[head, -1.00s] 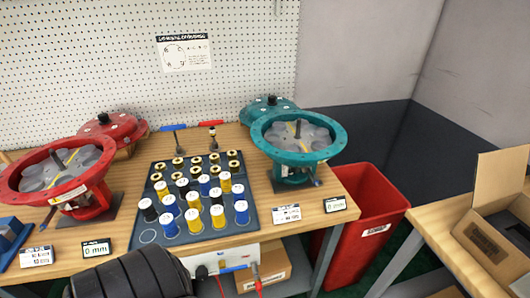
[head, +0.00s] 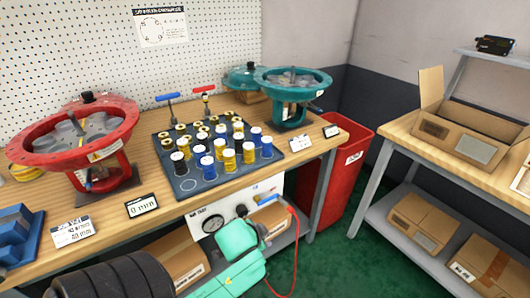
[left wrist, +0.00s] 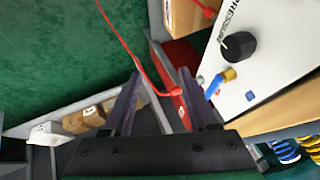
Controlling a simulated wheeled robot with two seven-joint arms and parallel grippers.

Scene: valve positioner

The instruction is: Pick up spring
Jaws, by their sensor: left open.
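Several blue, yellow and black springs with pale tops stand upright in rows on a dark tray (head: 192,187) on the wooden bench. A yellow spring (head: 229,160) and a blue spring (head: 207,167) stand in the front rows. In the left wrist view a blue spring (left wrist: 285,151) and a yellow spring (left wrist: 312,147) show at the lower right edge. My left gripper (left wrist: 160,84) is open with nothing between its fingers. The springs lie off to its side, apart from it. I cannot make out its fingers in the head view. My right gripper is not in view.
A red valve actuator (head: 98,153) and a teal one (head: 288,116) flank the tray. Below the bench edge is a white pressure box (head: 207,222) with a black knob (left wrist: 238,46) and a red hose (left wrist: 141,64). A red bin (head: 338,175) stands right of the bench.

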